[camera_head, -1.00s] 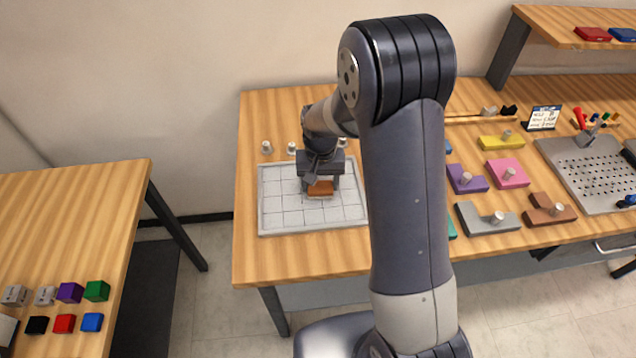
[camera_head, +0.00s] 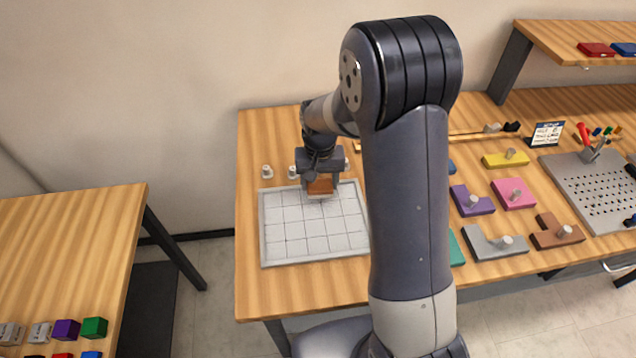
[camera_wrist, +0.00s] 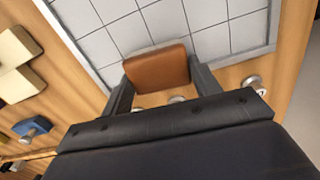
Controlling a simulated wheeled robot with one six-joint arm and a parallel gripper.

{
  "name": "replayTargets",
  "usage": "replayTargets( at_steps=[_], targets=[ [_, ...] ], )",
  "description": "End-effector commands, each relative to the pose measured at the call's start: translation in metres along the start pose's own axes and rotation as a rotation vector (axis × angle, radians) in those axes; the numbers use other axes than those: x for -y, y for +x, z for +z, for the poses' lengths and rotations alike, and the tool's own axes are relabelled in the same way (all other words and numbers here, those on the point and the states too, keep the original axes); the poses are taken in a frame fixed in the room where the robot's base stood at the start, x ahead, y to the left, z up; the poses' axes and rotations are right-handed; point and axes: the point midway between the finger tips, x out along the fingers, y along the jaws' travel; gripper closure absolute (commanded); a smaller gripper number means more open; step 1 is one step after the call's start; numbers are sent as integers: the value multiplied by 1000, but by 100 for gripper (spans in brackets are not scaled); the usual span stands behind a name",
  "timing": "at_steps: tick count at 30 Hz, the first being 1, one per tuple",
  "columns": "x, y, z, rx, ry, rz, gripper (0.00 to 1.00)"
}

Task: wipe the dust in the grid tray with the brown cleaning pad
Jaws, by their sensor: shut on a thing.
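The grid tray (camera_head: 310,240) is a light grey square tray marked with dark lines, lying on the wooden table; it also shows in the wrist view (camera_wrist: 120,30). My gripper (camera_head: 320,186) is at the tray's far edge, shut on the brown cleaning pad (camera_wrist: 157,69). In the wrist view the pad sits between the two fingers (camera_wrist: 160,88), with a pale layer along its edge. In the head view the pad (camera_head: 320,187) shows just below the jaws. I cannot tell whether it touches the tray. No dust is clearly visible on the bare grid cells.
Small metal pegs (camera_head: 267,172) stand behind the tray. To the right lie coloured blocks with knobs, such as the purple one (camera_head: 472,201), and a perforated metal plate (camera_head: 590,190). A second table (camera_head: 60,240) with small cubes stands at left.

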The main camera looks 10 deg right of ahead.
Motion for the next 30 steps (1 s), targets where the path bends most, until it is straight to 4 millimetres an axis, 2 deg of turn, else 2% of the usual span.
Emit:
replayTargets(
  at_steps=[1, 15, 30],
  targets=[
    [-1, -8, 0, -1, 1, 0, 63],
    [-6, -47, 2, 0, 0, 0, 63],
    [-6, -48, 2, 0, 0, 0, 63]
  ],
)
